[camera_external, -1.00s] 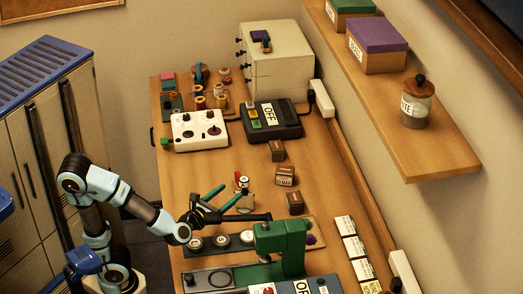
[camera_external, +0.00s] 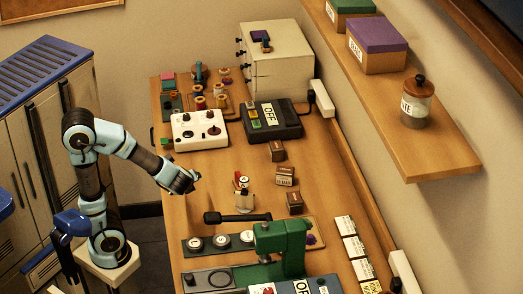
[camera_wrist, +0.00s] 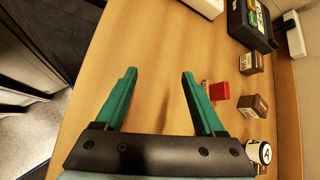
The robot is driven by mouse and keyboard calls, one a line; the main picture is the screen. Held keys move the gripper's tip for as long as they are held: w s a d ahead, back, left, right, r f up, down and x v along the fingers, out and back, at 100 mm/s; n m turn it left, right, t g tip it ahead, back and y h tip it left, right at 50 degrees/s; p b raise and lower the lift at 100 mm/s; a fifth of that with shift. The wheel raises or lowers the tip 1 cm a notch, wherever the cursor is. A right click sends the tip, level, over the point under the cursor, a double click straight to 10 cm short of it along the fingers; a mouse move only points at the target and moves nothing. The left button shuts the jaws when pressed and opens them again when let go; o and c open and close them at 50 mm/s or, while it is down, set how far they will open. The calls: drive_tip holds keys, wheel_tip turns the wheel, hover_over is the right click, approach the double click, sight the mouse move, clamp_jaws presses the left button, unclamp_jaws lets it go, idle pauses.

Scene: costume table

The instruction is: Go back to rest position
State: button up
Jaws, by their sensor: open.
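My gripper (camera_external: 191,180) is raised over the left edge of the wooden table (camera_external: 195,225). In the wrist view, my gripper (camera_wrist: 160,75) shows two green fingers spread wide, with only bare wood between them. It is open and empty. In the external view the fingers are mostly hidden behind the wrist. My arm is bent at the elbow, and its base stands left of the table.
A white control box (camera_external: 200,130) stands behind. A green press (camera_external: 285,245) stands in front. The table's left middle is clear.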

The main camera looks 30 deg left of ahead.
drive_tip(key=s+a+r+n+g+h+p, duration=0.1)
drive_tip(key=a+r+n+g+h+p, duration=0.1)
drive_tip(key=n+p, duration=0.7)
drive_tip(key=s+a+r+n+g+h+p, duration=0.2)
drive_tip(key=r+n+p, duration=0.4)
drive_tip(key=n, duration=0.7)
drive_tip(key=a+g+h+p, duration=0.1)
drive_tip(key=g+p, duration=0.1)
drive_tip(key=shift+s+n+g+p, duration=0.25)
drive_tip(key=shift+n+g+p, duration=0.05)
drive_tip(key=shift+g+p, duration=0.1)
